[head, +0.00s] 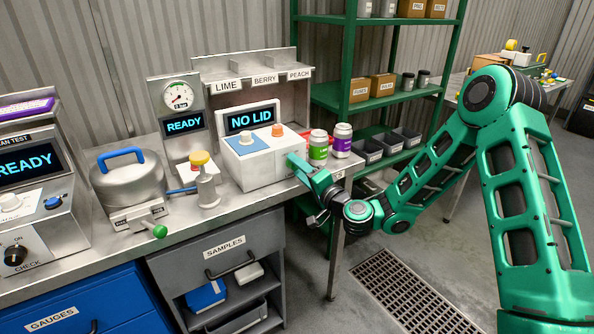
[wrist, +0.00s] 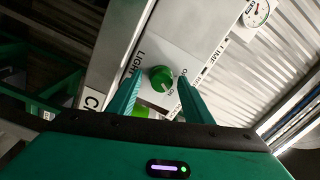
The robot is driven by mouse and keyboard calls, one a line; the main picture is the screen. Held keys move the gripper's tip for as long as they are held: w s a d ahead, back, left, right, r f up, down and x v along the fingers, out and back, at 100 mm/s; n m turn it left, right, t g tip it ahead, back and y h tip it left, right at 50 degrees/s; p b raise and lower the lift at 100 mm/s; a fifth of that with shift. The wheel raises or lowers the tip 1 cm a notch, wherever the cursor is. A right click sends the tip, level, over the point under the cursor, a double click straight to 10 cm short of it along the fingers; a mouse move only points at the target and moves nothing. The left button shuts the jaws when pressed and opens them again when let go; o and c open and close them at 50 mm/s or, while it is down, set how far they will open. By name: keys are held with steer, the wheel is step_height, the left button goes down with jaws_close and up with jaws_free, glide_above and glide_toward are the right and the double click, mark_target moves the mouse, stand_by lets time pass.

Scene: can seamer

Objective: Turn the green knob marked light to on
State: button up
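The green knob (wrist: 161,78) is on a pale panel in the wrist view, beside the word LIGHT. Small on/off lettering lies near it and is partly covered by a finger. Which setting the knob's mark points to is too small to tell. My gripper (wrist: 161,75) is open, one finger on each side of the knob, with a visible gap on both sides. How far the fingertips are from the panel I cannot tell. In the head view my gripper (head: 298,162) is at the right side of the white NO LID machine (head: 262,160), and the knob is hidden there.
The LIME, BERRY and PEACH shelf (head: 262,86) rises behind the machine. A steel pot (head: 128,180) and a gauge stand (head: 180,115) are to the left. Floor is free right of the bench.

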steer(key=v, duration=1)
steer(key=shift+d, duration=0.25)
steer(key=shift+s, duration=0.15)
stand_by(0.4)
